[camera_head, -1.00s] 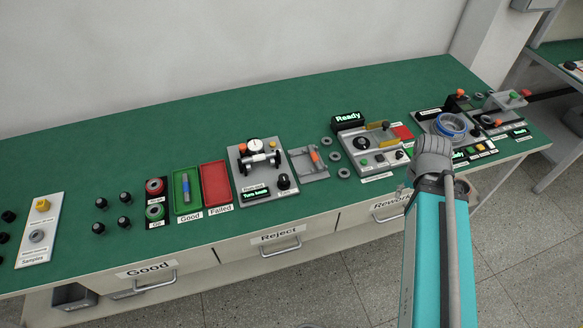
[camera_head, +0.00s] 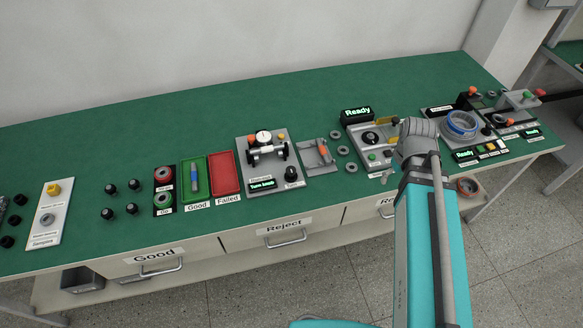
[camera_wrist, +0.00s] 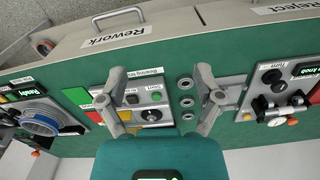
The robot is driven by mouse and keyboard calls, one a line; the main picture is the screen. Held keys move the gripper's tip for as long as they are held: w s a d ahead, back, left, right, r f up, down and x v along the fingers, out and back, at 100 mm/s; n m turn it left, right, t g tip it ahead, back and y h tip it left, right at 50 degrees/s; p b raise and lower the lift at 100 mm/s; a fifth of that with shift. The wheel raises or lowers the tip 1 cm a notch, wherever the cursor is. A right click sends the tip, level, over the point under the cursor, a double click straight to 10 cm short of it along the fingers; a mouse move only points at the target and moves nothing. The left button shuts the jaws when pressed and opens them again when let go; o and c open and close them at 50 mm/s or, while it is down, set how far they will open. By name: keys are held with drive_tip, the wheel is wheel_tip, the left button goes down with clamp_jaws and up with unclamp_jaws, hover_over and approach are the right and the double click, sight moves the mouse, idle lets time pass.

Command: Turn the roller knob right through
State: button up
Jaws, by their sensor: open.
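The roller knob is a black round knob (camera_head: 291,173) at the front right of a grey runout station (camera_head: 281,140). Beside it a small display (camera_head: 262,185) reads "Turn knob". A shaft with black rollers and a white dial gauge (camera_head: 263,137) sits behind it. The wrist view shows the knob (camera_wrist: 272,77) at the right, outside my fingers. My gripper (camera_wrist: 160,85) is open and empty, above the bearing station's front area. In the head view my wrist mostly hides the gripper; only a little shows left of it.
A grey fixture with an orange handle (camera_head: 323,152) and several rings (camera_head: 342,150) lie between the knob station and the "Ready" station (camera_head: 356,113). Green (camera_head: 187,190) and red (camera_head: 226,180) trays are left of the knob. Drawers line the bench front.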

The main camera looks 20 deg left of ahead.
drive_tip(key=w+a+n, duration=0.3)
drive_tip(key=a+n, duration=0.5)
drive_tip(key=r+n+p, duration=0.2)
drive_tip(key=n, duration=1.9)
hover_over(291, 169)
drive_tip(key=shift+f, duration=0.1)
drive_tip(key=shift+f+b, duration=0.25)
drive_tip(key=shift+b, duration=0.15)
wheel_tip(291, 169, down, 13)
drive_tip(key=b, duration=1.3)
drive_tip(key=shift+f, duration=0.2)
drive_tip(key=c, duration=1.2)
